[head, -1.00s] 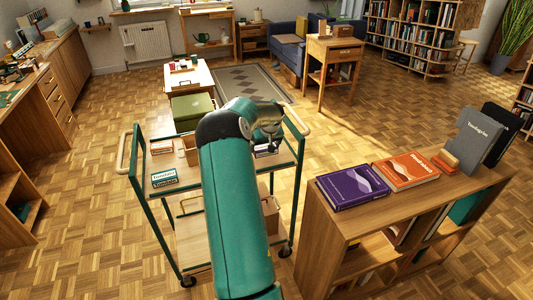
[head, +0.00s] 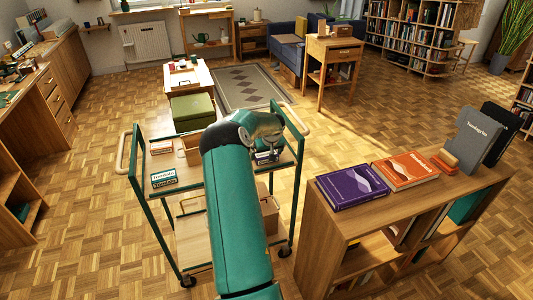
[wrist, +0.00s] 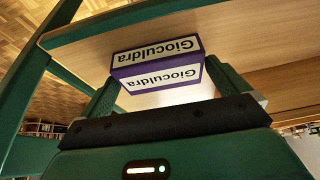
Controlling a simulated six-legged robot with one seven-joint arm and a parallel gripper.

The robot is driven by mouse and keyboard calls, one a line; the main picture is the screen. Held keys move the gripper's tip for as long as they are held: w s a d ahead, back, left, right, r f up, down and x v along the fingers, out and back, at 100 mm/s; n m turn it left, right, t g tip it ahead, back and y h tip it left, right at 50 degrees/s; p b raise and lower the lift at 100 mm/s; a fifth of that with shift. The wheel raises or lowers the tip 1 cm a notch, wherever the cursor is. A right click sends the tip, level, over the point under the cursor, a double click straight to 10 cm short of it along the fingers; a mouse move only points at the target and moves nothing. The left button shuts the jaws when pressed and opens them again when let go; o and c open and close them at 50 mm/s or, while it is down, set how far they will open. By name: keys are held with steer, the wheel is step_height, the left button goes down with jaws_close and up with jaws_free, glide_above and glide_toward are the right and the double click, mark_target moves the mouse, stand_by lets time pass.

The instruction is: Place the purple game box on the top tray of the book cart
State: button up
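The purple game box (wrist: 160,75), with white label bands reading "Gioculdra", lies between the fingers of my gripper (wrist: 163,85) in the wrist view. The fingers close on its two sides. In the head view my gripper (head: 268,145) is over the right part of the book cart's top tray (head: 205,181), and the box (head: 266,157) shows small below it. The box is at or just above the tray; I cannot tell if it touches. My arm hides part of the tray.
A teal-and-white box (head: 164,178) lies on the tray's left. Green posts and rails edge the cart. A low bookcase (head: 335,230) on the right bears a purple book (head: 352,187) and an orange book (head: 405,169).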

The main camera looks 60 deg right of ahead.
steer(key=shift+r, duration=0.1)
steer(key=v, duration=1.2)
steer(key=w+a+r+n+t+y, duration=0.1)
steer(key=w+a+r, duration=0.35)
steer(key=a, duration=0.65)
steer(key=w+a+r+n+y, duration=0.1)
steer(key=w+a+r, duration=0.4)
steer(key=a, duration=0.6)
steer(key=w+a+r+n+t+y, duration=0.1)
steer(key=w+a+r, duration=0.2)
steer(key=a+r, duration=0.55)
steer(key=s+a+r+n+y, duration=0.1)
steer(key=s+a+n, duration=0.25)
steer(key=a, duration=1.85)
steer(key=s+a+f+n, duration=0.1)
steer(key=s+a+n, duration=0.1)
steer(key=s+a, duration=0.9)
steer(key=shift+s+a+f+h, duration=0.25)
steer(key=shift+a+h, duration=0.15)
steer(key=shift+a, duration=0.3)
